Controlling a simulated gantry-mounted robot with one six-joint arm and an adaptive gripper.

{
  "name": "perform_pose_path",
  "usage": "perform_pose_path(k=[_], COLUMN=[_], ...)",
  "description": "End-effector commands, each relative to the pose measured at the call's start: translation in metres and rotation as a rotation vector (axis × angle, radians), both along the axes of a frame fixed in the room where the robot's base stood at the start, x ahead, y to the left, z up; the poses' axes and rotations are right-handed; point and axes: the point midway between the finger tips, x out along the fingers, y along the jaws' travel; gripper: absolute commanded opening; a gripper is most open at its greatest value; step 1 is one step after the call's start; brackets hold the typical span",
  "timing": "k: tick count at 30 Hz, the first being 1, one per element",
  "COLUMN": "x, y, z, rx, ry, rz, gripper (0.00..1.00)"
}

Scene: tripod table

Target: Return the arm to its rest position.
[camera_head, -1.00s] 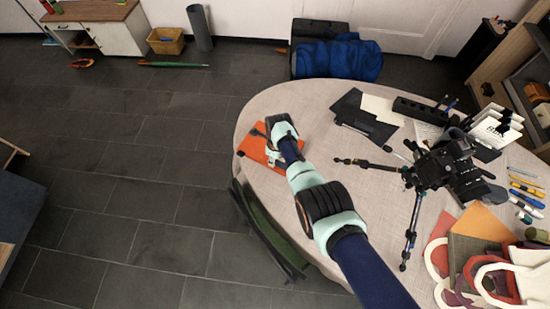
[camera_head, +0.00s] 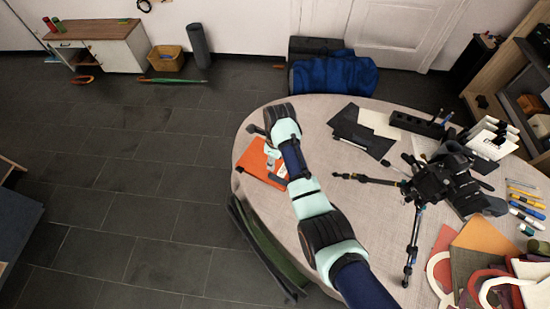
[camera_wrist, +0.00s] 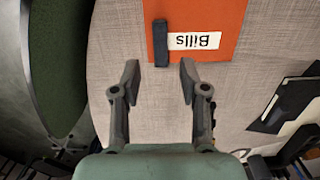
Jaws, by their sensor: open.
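My arm (camera_head: 318,222) reaches from the bottom of the head view over the left part of the round table. My gripper (camera_wrist: 158,78) is open in the wrist view, with its two fingers apart and nothing between them. An orange folder (camera_wrist: 215,12) with a white label reading "Bills" and a dark strip lies on the table beyond the fingertips. The folder (camera_head: 247,160) also shows at the table's left edge in the head view, partly hidden by my wrist. The fingers look clear of the folder.
A black tripod (camera_head: 432,185) stands to the right of my arm on the pale table (camera_head: 345,190). Dark folders (camera_head: 362,132), an organizer (camera_head: 416,125), pens (camera_head: 526,205) and felt bags (camera_head: 480,265) lie around it. A green chair (camera_head: 265,245) adjoins the table's left edge.

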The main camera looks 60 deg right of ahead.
Motion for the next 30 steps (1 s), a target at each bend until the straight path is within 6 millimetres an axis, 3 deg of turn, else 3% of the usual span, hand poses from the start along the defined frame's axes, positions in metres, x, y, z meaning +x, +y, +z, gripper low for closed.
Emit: perform_pose_path(k=[4,23,26,29,30], x=[-0.001,0.001,0.019,0.057,0.073], y=[0.0,0.001,0.019,0.065,0.091], z=[0.008,0.008,0.013,0.027,0.037], rx=[0.0,-0.002,-0.052,-0.184,-0.263], ry=[0.0,-0.002,-0.037,-0.11,-0.141], rz=[0.0,0.008,0.17,0.558,0.761], gripper=[0.44,0.44,0.44,0.44,0.44])
